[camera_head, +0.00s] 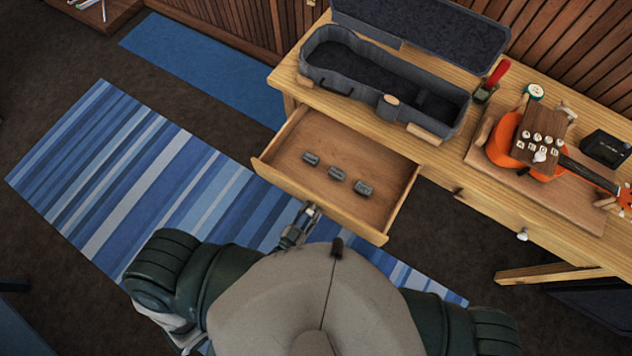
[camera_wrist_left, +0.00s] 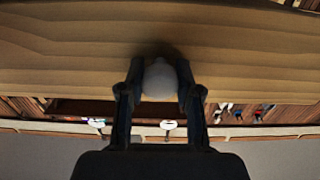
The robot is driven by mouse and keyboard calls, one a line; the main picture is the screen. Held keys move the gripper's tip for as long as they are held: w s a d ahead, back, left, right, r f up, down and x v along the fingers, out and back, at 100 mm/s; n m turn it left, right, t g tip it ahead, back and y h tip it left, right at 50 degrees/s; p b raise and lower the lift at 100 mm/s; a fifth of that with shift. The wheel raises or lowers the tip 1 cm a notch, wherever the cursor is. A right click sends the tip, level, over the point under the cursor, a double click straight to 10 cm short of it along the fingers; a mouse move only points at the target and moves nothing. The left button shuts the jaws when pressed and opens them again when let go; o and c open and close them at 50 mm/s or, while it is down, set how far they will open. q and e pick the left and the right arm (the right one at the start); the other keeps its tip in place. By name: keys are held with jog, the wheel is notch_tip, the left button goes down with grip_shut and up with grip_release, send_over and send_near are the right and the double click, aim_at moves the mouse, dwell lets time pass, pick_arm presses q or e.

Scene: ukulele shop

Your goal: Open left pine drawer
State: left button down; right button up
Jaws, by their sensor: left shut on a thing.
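The left pine drawer (camera_head: 375,160) is pulled well out of the pine bench in the head view. My left gripper (camera_head: 308,213) is at the middle of the drawer's front panel. In the left wrist view, the fingers of my left gripper (camera_wrist_left: 158,85) are shut around a pale round knob (camera_wrist_left: 160,79) on the wooden drawer front (camera_wrist_left: 70,60). My right gripper is not in view.
An open grey ukulele case (camera_head: 385,75) lies on the bench above the drawer. An orange ukulele (camera_head: 510,140) rests on a board at the right. A second knob (camera_head: 522,235) is on the bench front. A striped blue rug (camera_head: 110,165) covers the floor at left.

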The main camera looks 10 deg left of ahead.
pick_arm(q)
jog(key=shift+s+a, duration=0.1)
jog(key=shift+s, duration=0.2)
jog(key=c, duration=0.8)
grip_release()
jog(key=shift+s+a, duration=0.15)
jog(key=shift+s, duration=0.2)
jog(key=v, duration=1.1)
jog(key=shift+s, duration=0.15)
